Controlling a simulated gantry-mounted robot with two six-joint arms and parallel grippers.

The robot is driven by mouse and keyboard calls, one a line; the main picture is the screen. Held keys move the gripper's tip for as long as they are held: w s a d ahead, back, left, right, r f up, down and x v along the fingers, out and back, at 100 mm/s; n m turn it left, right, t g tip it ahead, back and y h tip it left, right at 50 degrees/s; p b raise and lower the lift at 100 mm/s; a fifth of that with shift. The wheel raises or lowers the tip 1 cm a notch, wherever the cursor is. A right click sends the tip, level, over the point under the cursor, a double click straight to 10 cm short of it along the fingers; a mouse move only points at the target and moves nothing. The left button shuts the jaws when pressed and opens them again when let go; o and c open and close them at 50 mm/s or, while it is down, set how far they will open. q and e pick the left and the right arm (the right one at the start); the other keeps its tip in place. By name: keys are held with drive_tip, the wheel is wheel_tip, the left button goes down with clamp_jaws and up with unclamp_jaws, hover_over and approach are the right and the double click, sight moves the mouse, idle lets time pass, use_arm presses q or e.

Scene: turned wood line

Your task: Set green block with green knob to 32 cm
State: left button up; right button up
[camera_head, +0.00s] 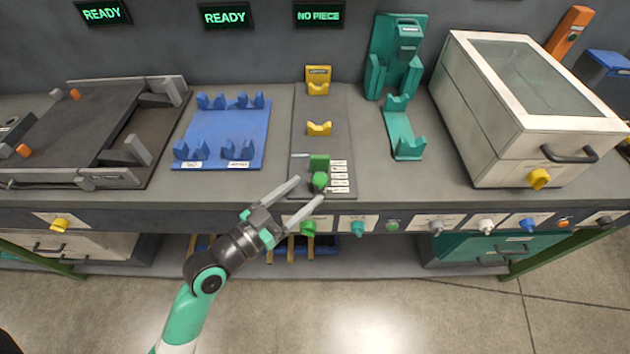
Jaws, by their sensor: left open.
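The green block (319,161) sits near the front of a dark grey track plate (305,115) on the bench. Its green knob (320,180) is on its front side. White scale labels (340,176) run along the right of the block; their figures are too small to read. My left gripper (312,189) is open, in front of the block, with its fingers pointing up and right. One fingertip is just left of the knob and the other is below it; I cannot tell whether either touches. My right gripper is not in view.
Two yellow V-supports (319,128) stand behind the block on the same plate. A blue fixture (225,130) is to the left, a teal stand (403,130) to the right. Knobs, including another green one (308,227), line the front panel. A screen (319,14) reads NO PIECE.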

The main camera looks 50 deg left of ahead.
sight(315, 184)
use_arm(q)
drive_tip(key=w, duration=0.4)
drive_tip(key=shift+w+a, duration=0.15)
drive_tip(key=shift+w, duration=0.05)
clamp_jaws()
idle(1.2)
